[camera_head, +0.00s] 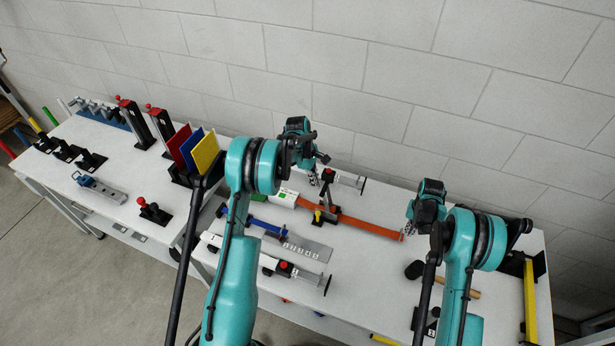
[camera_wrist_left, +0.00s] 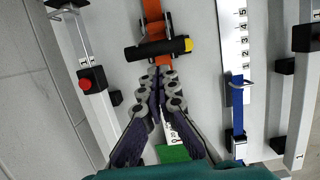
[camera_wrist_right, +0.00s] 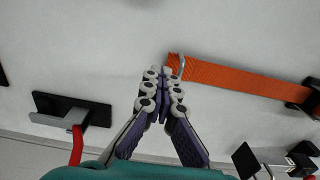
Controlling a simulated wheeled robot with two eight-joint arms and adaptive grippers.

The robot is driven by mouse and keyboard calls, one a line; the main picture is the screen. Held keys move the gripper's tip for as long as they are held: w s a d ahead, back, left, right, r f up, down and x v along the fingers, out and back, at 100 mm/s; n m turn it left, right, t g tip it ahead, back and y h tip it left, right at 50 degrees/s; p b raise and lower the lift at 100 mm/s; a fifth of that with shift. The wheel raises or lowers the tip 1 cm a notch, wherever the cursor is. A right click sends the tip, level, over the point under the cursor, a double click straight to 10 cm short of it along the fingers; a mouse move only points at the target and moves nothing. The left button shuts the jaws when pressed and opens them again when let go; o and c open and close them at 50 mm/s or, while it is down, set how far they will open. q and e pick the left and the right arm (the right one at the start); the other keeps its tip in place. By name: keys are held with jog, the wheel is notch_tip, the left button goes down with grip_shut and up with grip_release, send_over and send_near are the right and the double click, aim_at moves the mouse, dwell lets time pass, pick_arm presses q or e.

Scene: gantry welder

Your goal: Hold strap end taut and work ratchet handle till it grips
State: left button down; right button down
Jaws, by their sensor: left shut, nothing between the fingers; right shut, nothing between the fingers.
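The orange strap (camera_head: 368,226) lies across the white table, running right from the ratchet (camera_head: 327,208). In the left wrist view the ratchet's black handle (camera_wrist_left: 150,50) has a yellow tip (camera_wrist_left: 188,45) and crosses the strap (camera_wrist_left: 153,14). My left gripper (camera_head: 314,179) is shut and empty; its fingertips (camera_wrist_left: 160,74) appear right beside the handle, contact unclear. My right gripper (camera_head: 408,229) is shut and empty at the strap's free end. In the right wrist view its fingertips (camera_wrist_right: 163,76) are just left of the strap end (camera_wrist_right: 190,72), beside a small metal hook (camera_wrist_right: 181,66); I cannot tell whether they touch.
White rails with red knobs (camera_head: 284,268) lie in front of and behind the strap. A numbered metal scale (camera_head: 308,248) with a blue clamp lies in front. A wooden-handled mallet (camera_head: 414,269) lies at the right. Coloured plates (camera_head: 205,151) stand left. A block wall closes the back.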

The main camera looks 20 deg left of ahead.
aim_at(324, 187)
pick_arm(q)
jog(key=shift+d, duration=0.35)
jog(key=shift+d, duration=0.15)
jog(key=shift+d+r+y, duration=0.25)
jog(key=shift+d+y, duration=0.2)
jog(key=shift+d, duration=0.15)
jog(key=shift+d+r+y, duration=0.2)
jog(key=shift+d+y, duration=0.25)
jog(key=shift+d, duration=0.1)
jog(key=d+f+y, duration=0.1)
jog(key=d+f, duration=0.2)
jog(key=d, duration=0.6)
jog(key=d+f+y, duration=0.1)
jog(key=d+f, duration=0.3)
jog(key=d, duration=0.5)
jog(key=shift+d+f+y, duration=0.2)
jog(key=shift+d+y, duration=0.15)
jog(key=shift+y, duration=0.05)
